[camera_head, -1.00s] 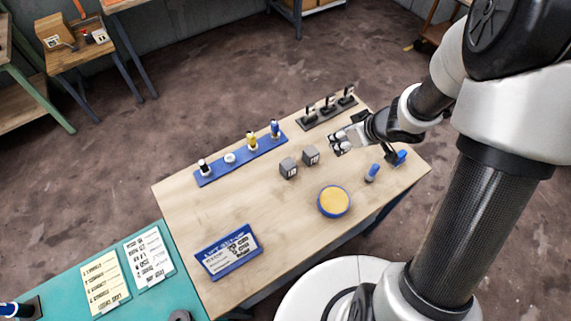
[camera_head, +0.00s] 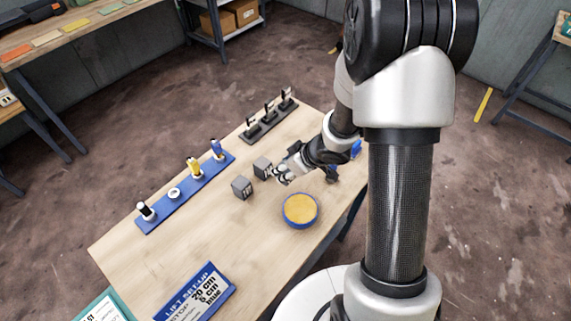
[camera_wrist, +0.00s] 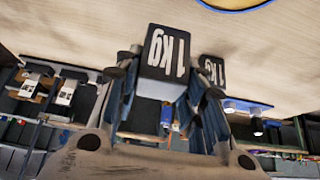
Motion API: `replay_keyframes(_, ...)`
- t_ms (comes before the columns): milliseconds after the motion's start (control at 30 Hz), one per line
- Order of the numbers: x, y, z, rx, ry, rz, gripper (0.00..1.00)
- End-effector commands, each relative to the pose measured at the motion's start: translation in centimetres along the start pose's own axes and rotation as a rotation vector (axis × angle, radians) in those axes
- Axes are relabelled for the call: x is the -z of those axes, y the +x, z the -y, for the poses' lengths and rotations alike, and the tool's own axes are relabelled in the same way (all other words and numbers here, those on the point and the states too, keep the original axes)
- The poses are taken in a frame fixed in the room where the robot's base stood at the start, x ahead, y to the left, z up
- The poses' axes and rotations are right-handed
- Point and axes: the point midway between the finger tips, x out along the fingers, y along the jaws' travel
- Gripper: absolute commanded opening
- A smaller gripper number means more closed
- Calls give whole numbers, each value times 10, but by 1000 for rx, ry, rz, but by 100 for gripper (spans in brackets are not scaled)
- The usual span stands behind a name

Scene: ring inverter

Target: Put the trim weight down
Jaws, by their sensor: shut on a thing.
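The trim weight appears as a dark grey block marked "1kg" (camera_wrist: 166,52) between my fingertips in the wrist view. My gripper (camera_head: 279,173) reaches in from the right over the wooden table, and its fingers are shut on this block. In the head view the held block (camera_head: 263,168) is at the fingertips, at or just above the tabletop; I cannot tell if it touches. A second grey "1kg" block (camera_head: 242,187) stands on the table to its lower left, apart from it. This second block also shows behind my right finger in the wrist view (camera_wrist: 213,69).
A round yellow pad with a blue rim (camera_head: 300,210) lies below my gripper. A blue strip (camera_head: 178,203) holds several small pieces to the left. A black rack (camera_head: 248,134) stands at the back. A blue "LIFT SETUP" sign (camera_head: 196,293) is at the front. The table's left middle is clear.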

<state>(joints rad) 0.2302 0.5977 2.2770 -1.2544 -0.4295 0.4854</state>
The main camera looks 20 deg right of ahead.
Motion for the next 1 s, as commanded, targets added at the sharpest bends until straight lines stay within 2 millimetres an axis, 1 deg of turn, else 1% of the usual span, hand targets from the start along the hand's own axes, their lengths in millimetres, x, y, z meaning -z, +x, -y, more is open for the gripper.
replay_keyframes(33,-2,6,-1,-1,1,-5,0)
replay_keyframes(267,-7,14,-1,-1,-1,-6,0)
replay_keyframes(533,-26,44,-1,-1,0,-6,0)
replay_keyframes(833,-26,44,-1,-2,-1,-6,0)
replay_keyframes(967,-28,47,-1,-2,0,-6,0)
replay_keyframes(1000,-30,47,0,0,1,-1,38)
